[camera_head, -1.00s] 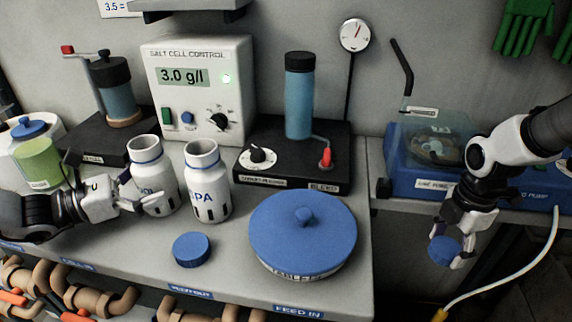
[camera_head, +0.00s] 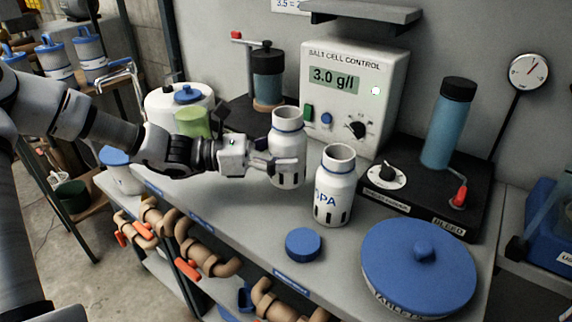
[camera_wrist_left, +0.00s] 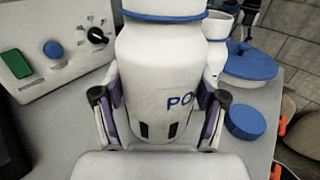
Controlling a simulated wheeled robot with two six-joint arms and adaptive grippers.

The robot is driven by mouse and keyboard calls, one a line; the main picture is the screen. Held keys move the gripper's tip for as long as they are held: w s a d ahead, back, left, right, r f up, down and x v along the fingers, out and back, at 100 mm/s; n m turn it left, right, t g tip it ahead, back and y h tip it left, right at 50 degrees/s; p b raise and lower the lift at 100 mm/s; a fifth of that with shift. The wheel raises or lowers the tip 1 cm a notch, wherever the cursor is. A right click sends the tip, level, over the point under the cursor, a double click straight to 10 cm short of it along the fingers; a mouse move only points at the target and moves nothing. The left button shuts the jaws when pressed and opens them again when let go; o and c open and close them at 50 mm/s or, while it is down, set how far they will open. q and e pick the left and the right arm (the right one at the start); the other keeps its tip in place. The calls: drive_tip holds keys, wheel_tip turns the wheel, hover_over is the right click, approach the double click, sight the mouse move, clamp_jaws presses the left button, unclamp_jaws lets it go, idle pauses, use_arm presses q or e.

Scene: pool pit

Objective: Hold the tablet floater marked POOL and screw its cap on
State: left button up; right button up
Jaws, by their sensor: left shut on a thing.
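The white floater marked POOL (camera_head: 287,128) is upright, with a blue ring at its neck and no cap on its open top. My left gripper (camera_head: 287,168) comes in from the left and is shut on its body. In the left wrist view the POOL floater (camera_wrist_left: 155,70) fills the space between the two fingers (camera_wrist_left: 158,112), with the letters "PO" showing. Whether its base touches the bench is hard to tell. A loose blue cap (camera_head: 303,244) lies on the bench in front of the SPA floater. My right gripper is out of view.
The open SPA floater (camera_head: 335,190) stands close to the right of the POOL floater. A large blue-lidded tablet tub (camera_head: 400,265) is at front right. The salt cell control box (camera_head: 352,80) and the black bleed unit (camera_head: 415,203) stand behind. Pipes run below the bench's front edge.

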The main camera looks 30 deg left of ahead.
sight(285, 127)
use_arm(q)
wheel_tip(285, 127, up, 6)
drive_tip(key=shift+f+p, duration=0.1)
drive_tip(key=shift+p, duration=0.25)
drive_tip(key=o, duration=0.6)
drive_tip(key=c, duration=1)
drive_tip(key=shift+f, duration=0.1)
